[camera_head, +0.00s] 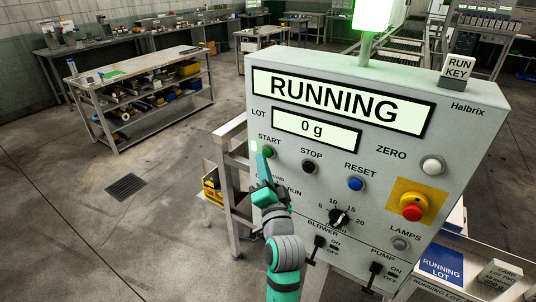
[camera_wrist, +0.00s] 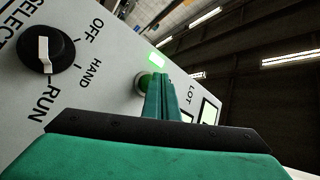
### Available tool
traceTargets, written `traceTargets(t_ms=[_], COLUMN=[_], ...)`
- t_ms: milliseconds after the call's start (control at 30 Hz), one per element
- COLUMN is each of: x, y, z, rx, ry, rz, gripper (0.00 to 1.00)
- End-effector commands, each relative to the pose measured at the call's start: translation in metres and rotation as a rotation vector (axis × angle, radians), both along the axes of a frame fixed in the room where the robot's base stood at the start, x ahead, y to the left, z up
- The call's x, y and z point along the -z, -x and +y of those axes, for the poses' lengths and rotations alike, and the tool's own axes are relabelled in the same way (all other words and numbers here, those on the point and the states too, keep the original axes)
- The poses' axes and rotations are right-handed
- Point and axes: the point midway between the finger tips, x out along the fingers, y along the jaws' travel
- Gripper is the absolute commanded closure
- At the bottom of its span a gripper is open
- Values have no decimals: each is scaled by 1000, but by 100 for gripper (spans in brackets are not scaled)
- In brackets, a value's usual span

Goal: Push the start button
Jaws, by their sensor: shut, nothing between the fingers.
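The start button (camera_head: 267,152) is a green round button under the label START, at the left of the grey control panel (camera_head: 390,150). My gripper (camera_head: 262,157) is shut and empty, its fingertips at the button and partly covering it. In the wrist view the green button (camera_wrist: 142,84) shows beside the shut fingers (camera_wrist: 160,80). I cannot tell whether the fingertips press it. A small green light (camera_wrist: 157,60) glows by the button. The panel's display (camera_head: 340,101) reads RUNNING, and the lot display (camera_head: 316,130) reads 0 g.
Close by are the black stop button (camera_head: 309,166), blue reset button (camera_head: 355,184), white zero button (camera_head: 432,165) and red emergency button (camera_head: 412,208). A selector knob (camera_wrist: 45,54) points toward RUN. A lamp (camera_head: 373,14) glows green above. Open floor (camera_head: 170,230) lies left.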

Motion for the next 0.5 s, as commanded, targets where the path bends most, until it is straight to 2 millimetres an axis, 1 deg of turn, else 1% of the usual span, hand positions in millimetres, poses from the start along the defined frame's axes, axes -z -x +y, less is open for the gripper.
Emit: traceTargets(t_ms=[100, 400, 500], x=[0, 0, 0], y=[3, 4, 8], z=[3, 3, 6], rx=[0, 0, -1], ry=[0, -1, 0], rz=[0, 0, 0], gripper=[100, 100, 100])
